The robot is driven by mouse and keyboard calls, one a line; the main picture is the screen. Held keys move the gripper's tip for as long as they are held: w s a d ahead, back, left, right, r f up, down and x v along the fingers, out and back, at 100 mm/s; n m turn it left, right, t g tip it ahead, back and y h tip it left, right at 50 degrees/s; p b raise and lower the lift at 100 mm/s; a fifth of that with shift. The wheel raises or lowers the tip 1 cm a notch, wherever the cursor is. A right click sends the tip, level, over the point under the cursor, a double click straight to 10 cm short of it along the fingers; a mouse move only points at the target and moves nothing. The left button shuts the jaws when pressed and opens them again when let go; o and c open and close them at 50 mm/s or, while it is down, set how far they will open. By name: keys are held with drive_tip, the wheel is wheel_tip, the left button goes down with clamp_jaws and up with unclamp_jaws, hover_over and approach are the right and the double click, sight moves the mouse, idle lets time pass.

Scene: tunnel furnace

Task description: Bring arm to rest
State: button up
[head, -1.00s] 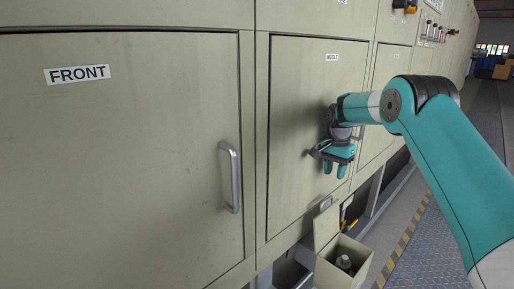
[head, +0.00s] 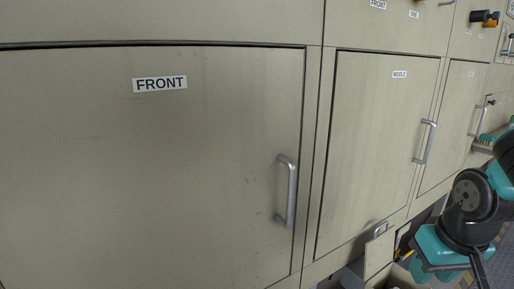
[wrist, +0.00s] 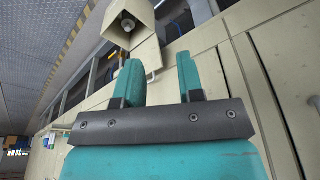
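In the wrist view my gripper (wrist: 158,70) has its two teal fingers apart, with nothing between them. In the head view my arm is folded at the lower right, with its black joint and teal links partly cut off by the picture edge. A small teal and grey part at the right edge there may be my gripper, but its fingers cannot be made out. The gripper is clear of the middle door handle (head: 426,142), and the middle door (head: 375,150) is shut.
The front door (head: 150,170), with its handle (head: 287,190), is shut. A beige open box (wrist: 135,35) with a small bottle (wrist: 128,22) in it is beyond the fingers in the wrist view. Grey floor (wrist: 65,25) lies left of it.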

drive_tip(key=s+a+r+n+g+y+p, duration=0.1)
drive_tip(key=s+a+r+n+y+p, duration=0.1)
drive_tip(key=a+r, duration=0.5)
drive_tip(key=s+a+r+n+g+y+p, duration=0.1)
drive_tip(key=s+a+r+n+y+p, duration=0.1)
drive_tip(key=s+a+r+n+p, duration=0.3)
drive_tip(key=s+a+r+p, duration=0.2)
drive_tip(key=s+r, duration=0.2)
drive_tip(key=r, duration=0.1)
drive_tip(key=shift+s+a+g, duration=0.25)
drive_tip(key=shift+a+g, duration=0.05)
drive_tip(key=shift+a, duration=0.05)
drive_tip(key=shift+r, duration=0.1)
